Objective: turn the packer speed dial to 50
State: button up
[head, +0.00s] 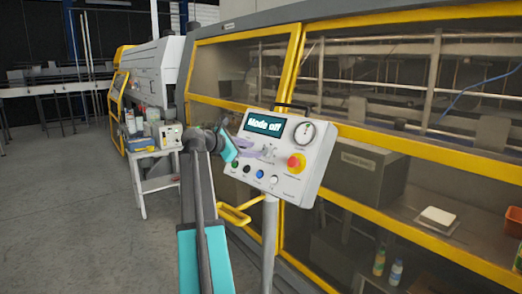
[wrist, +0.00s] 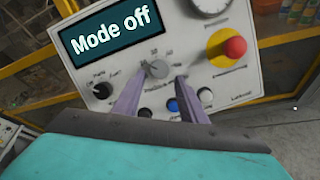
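The control panel (head: 304,158) is a light grey box on a post, and its screen (head: 263,126) reads "Mode off". In the wrist view a grey dial (wrist: 157,69) with small marks around it sits on the panel below the screen (wrist: 111,31); its markings are too small to read. A black knob (wrist: 102,91) is to its left. My gripper (wrist: 153,88) has two purple fingers apart, pointing at the panel, with the dial just beyond and between their tips. It looks empty. Whether the tips touch the panel cannot be told.
A red emergency button on a yellow base (head: 296,163) and a round gauge (head: 304,132) are on the panel's right. Several push buttons (head: 260,174) line its lower edge. The yellow-framed machine (head: 400,110) stands behind. Open floor (head: 80,200) lies left.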

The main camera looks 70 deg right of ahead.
aim_at(265, 151)
jog(key=shift+p+x, duration=0.65)
jog(key=shift+x, duration=2.35)
jog(key=c, duration=0.6)
jog(key=shift+a, duration=0.3)
jog(key=shift+c, duration=0.9)
jog(key=shift+d, duration=0.25)
